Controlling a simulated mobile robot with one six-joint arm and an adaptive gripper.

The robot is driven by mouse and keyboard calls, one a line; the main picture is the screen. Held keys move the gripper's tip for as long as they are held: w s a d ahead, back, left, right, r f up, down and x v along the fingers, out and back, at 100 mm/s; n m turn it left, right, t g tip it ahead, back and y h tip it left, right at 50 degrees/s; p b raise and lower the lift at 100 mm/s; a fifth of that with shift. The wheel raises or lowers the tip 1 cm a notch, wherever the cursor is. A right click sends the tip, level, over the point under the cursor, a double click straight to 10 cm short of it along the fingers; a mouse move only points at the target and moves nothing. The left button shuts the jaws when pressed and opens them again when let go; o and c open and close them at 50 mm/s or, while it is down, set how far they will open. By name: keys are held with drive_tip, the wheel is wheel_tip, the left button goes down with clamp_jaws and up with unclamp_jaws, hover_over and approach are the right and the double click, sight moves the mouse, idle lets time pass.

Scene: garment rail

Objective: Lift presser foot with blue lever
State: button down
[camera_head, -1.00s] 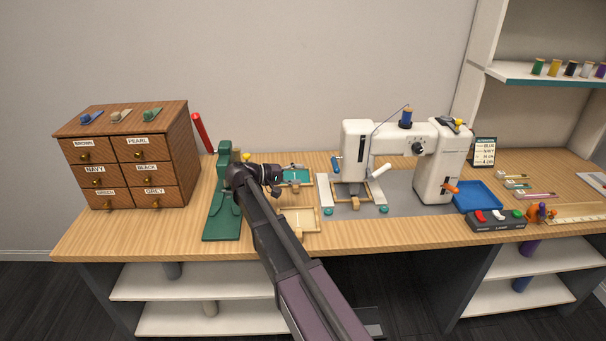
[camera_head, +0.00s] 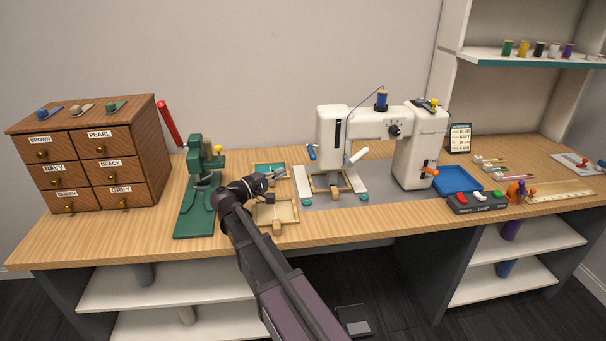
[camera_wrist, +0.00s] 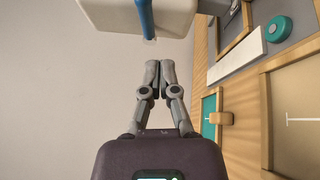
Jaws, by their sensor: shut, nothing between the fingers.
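The white sewing machine (camera_head: 420,150) stands on the table, right of my gripper. Its blue lever (camera_head: 311,151) sticks out at the left side of the machine head; in the wrist view the lever (camera_wrist: 147,18) hangs by the white head (camera_wrist: 105,14). My gripper (camera_head: 283,171) points toward the machine from the left, lower than the lever and apart from it. In the wrist view my gripper (camera_wrist: 158,68) is shut and empty, with its fingertips just short of the lever's clear tip. The presser foot is too small to make out, above a wooden frame (camera_head: 346,181) under the head.
A green press (camera_head: 187,215) with a red handle stands left of my arm. Small wooden trays (camera_head: 290,209) lie beneath my gripper. A drawer cabinet (camera_head: 135,145) stands at the left. A blue tray (camera_head: 470,182) and a switch box (camera_head: 478,203) lie right of the machine.

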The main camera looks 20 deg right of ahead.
sight(313, 151)
drive_tip(key=s+f+n+t+b, duration=0.1)
drive_tip(key=n+t+b, duration=0.1)
drive_tip(key=s+a+f+n+t+b, duration=0.1)
drive_tip(key=f+n+t+b, duration=0.1)
drive_tip(key=n+t+b, duration=0.1)
drive_tip(key=s+f+n+t+b, duration=0.1)
drive_tip(key=n+t+b, duration=0.1)
drive_tip(key=n+b, duration=0.1)
drive_tip(key=shift+a+f+t+y, duration=0.25)
drive_tip(key=shift+a+t+y, duration=0.05)
drive_tip(key=shift+a+y, duration=0.1)
drive_tip(key=shift+d+r, duration=0.1)
drive_tip(key=s+d+r+p+x, duration=0.1)
drive_tip(key=p+x, duration=0.4)
drive_tip(key=x, duration=0.7)
drive_tip(key=shift+s+d+r, duration=0.25)
drive_tip(key=shift+s, duration=0.1)
drive_tip(key=shift+s+d+r+p, duration=0.15)
drive_tip(key=shift+d+p, duration=0.15)
drive_tip(key=shift+p, duration=0.3)
